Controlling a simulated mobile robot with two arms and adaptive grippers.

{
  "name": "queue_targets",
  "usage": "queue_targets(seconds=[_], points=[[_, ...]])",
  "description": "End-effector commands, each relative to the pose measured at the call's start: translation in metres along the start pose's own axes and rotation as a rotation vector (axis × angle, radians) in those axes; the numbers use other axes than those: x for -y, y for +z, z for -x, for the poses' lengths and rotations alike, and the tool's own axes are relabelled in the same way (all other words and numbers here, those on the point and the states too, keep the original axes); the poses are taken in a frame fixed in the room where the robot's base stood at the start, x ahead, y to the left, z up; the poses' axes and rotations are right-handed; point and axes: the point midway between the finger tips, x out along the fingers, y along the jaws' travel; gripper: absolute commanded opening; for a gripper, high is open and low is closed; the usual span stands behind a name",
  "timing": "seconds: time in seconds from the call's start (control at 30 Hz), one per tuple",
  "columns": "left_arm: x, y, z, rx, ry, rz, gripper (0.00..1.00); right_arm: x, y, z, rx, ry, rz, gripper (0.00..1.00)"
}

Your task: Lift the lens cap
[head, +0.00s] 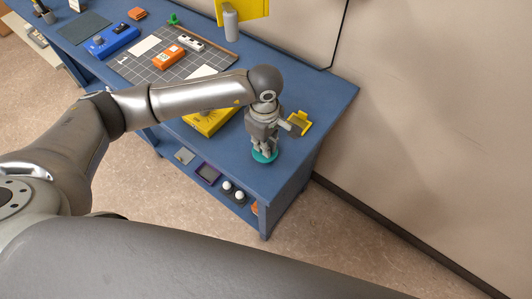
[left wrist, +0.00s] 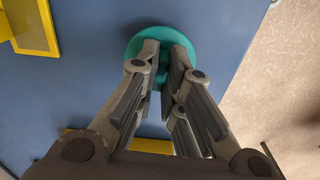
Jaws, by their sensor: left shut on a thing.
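The lens cap is a teal round disc (head: 266,156) near the right front edge of the blue table in the head view. It also shows at the top middle of the left wrist view (left wrist: 134,45), partly covered by the fingers. My left gripper (head: 264,151) points down at it, and its fingertips (left wrist: 164,56) are close together, shut on the cap. Whether the cap is touching the tabletop or just above it I cannot tell. My right gripper is not in view.
The blue table (head: 335,98) has a yellow bracket (head: 301,122) right of my gripper and a yellow device (head: 210,121) to the left. A gridded mat (head: 140,69) with an orange box (head: 169,57) lies farther back. A wall stands behind; a lower shelf holds small items.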

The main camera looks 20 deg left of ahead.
Motion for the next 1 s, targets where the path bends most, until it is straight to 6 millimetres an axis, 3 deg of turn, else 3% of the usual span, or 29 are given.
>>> queue_targets(seconds=[0.43, 0.8, 1.0], points=[[0.000, 0.000, 0.024, 0.000, 0.001, 0.001, 0.00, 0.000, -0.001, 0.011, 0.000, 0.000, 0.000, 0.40], [0.000, 0.000, 0.026, 0.000, 0.000, -0.001, 0.00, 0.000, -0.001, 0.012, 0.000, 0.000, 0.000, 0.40], [0.007, -0.006, 0.042, 0.002, 0.010, -0.142, 0.00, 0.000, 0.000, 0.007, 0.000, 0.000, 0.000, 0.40]])
